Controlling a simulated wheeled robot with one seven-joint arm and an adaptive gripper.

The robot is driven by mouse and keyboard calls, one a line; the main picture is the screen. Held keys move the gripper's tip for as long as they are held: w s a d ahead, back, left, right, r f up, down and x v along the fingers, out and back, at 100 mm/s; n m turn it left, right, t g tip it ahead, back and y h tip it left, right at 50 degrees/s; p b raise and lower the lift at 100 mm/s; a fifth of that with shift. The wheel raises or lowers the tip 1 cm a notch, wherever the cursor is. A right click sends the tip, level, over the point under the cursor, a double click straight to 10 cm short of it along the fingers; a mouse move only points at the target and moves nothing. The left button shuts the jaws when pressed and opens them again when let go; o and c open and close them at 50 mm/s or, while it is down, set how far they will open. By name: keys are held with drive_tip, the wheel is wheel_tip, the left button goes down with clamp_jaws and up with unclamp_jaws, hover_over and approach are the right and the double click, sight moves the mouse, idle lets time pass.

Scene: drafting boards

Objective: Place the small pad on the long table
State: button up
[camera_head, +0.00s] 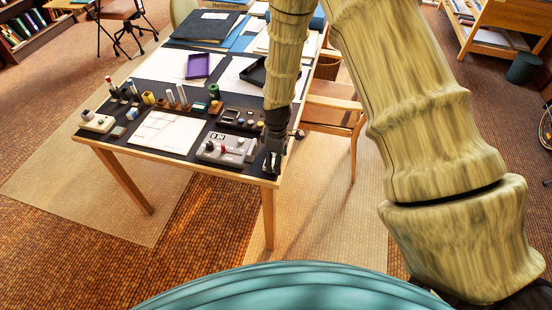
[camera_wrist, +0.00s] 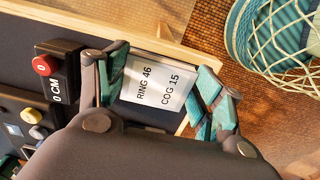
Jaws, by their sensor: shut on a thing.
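The small pad (camera_wrist: 157,84) is white, with the printed words "RING 46" and "COG 15", and shows in the wrist view. My gripper (camera_wrist: 161,88) is shut on it, with one teal-padded finger at each side. In the head view my gripper (camera_head: 271,160) is over the near right corner of the long table (camera_head: 180,164), which has a dark top and a pale wood edge.
A grey block with a red knob (camera_head: 222,149) stands just left of my gripper. White sheets (camera_head: 165,131), a purple tray (camera_head: 198,66), a black tray (camera_head: 254,73) and several small items crowd the tabletop. A wooden chair (camera_head: 333,105) is at the table's right side.

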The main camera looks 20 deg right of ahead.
drive_tip(key=shift+f, duration=0.25)
drive_tip(key=shift+f, duration=0.1)
drive_tip(key=o, duration=1)
drive_tip(key=shift+o, duration=0.2)
drive_tip(key=shift+r, duration=0.2)
wheel_tip(320, 180, up, 12)
drive_tip(key=b, duration=0.3)
drive_tip(key=s+f+m, duration=0.3)
drive_tip(key=s+f, duration=0.5)
drive_tip(key=f, duration=0.4)
drive_tip(key=s+f+m, duration=0.4)
drive_tip(key=s+f, duration=0.3)
drive_tip(key=s, duration=0.7)
drive_tip(key=s+d+f+m, duration=0.1)
drive_tip(key=s+f+m, duration=0.3)
drive_tip(key=s, duration=0.9)
wheel_tip(320, 180, down, 3)
drive_tip(key=shift+s+f+m, duration=0.2)
drive_tip(key=shift+s+m, duration=0.1)
drive_tip(key=shift+s, duration=0.05)
